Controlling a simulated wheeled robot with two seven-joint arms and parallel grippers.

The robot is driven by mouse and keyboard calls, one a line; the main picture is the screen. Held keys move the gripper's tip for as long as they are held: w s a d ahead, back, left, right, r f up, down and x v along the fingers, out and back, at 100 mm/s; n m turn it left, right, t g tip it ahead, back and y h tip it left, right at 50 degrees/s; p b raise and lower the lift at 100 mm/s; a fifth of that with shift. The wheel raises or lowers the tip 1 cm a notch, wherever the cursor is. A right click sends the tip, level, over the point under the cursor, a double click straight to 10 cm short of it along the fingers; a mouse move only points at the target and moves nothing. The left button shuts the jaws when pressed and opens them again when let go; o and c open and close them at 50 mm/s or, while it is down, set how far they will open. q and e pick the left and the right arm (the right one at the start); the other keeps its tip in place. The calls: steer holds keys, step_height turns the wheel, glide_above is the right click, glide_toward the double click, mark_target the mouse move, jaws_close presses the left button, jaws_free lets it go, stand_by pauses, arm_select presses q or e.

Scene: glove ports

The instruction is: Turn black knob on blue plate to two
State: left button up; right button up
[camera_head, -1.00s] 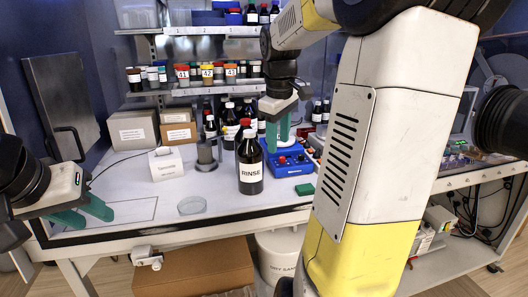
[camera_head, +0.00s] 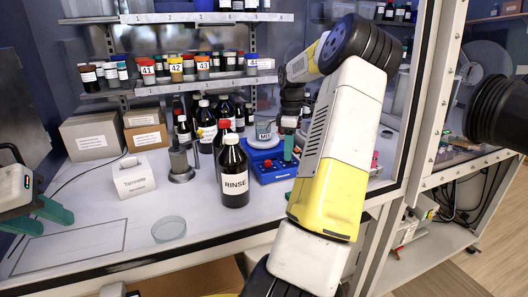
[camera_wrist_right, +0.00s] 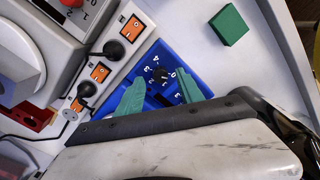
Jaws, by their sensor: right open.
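The blue plate (camera_wrist_right: 162,72) lies between the fingers of my right gripper (camera_wrist_right: 160,94) in the right wrist view. The black knob (camera_wrist_right: 159,75) sits on it, ringed by white digits; its exact pointing is too small to read. The green fingertips are apart, one on each side of the knob, with no visible grip on it. In the head view the right gripper (camera_head: 289,149) is low over a blue unit (camera_head: 272,172), partly hidden by my arm. My left gripper (camera_head: 40,214) is open and empty at the left, above the bench.
A RINSE bottle (camera_head: 235,178) stands left of the blue unit. A glass dish (camera_head: 169,228) and a white box (camera_head: 133,176) are further left. A green block (camera_wrist_right: 228,25) lies near the plate.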

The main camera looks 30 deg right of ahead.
steer(key=shift+f, duration=0.95)
jaws_close()
